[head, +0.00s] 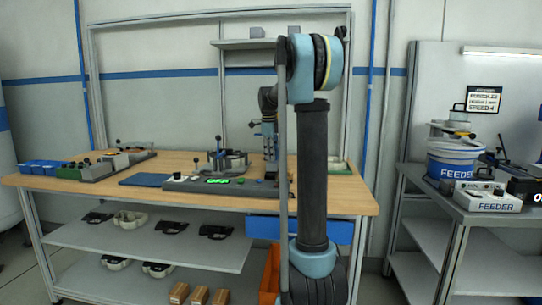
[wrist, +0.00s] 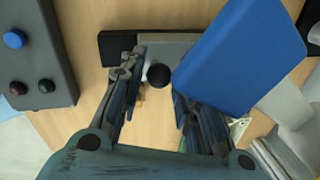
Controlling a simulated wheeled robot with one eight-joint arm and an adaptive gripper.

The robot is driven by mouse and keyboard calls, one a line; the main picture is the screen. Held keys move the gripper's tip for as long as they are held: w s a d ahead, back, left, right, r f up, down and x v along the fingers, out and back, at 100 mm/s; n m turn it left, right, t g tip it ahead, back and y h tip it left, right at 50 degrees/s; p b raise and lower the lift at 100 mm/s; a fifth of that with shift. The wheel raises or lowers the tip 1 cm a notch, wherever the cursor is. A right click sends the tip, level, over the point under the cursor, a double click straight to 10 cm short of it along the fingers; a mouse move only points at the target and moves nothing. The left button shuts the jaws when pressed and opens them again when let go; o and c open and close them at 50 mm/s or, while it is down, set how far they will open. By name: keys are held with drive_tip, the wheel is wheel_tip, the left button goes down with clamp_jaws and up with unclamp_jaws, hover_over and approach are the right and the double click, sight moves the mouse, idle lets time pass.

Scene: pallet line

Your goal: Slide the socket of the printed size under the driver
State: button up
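My gripper (wrist: 159,75) points down at the bench in the wrist view. Its fingers stand apart with a round black knob (wrist: 158,76) between them. I see no clear grip on the knob. The right fingertip is partly hidden by a blue flat-faced block (wrist: 240,55). In the head view my gripper (head: 270,172) is low over the bench, right of a grey console (head: 188,186) with a green display (head: 217,181). Behind the console stands a round grey fixture (head: 228,160) with upright dark handles. I cannot make out the socket, the driver or the printed size.
A button panel (wrist: 38,55) lies left in the wrist view. A feeder table (head: 465,212) stands at the right.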

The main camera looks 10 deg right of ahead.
wheel_tip(320, 180, up, 12)
drive_tip(key=s+a, duration=0.1)
drive_tip(key=s, duration=0.1)
drive_tip(key=shift+f, duration=0.15)
idle(0.5)
drive_tip(key=s+f+n, duration=0.6)
drive_tip(key=s, duration=0.6)
drive_tip(key=s+f+n, duration=0.6)
drive_tip(key=s+f, duration=0.1)
drive_tip(key=s, duration=0.6)
drive_tip(key=s+f+n+y, duration=0.1)
drive_tip(key=s+f+n, duration=1.1)
drive_tip(key=s+f, duration=0.7)
wheel_tip(320, 180, down, 2)
drive_tip(key=shift+s+a, duration=0.15)
drive_tip(key=shift+a, duration=0.05)
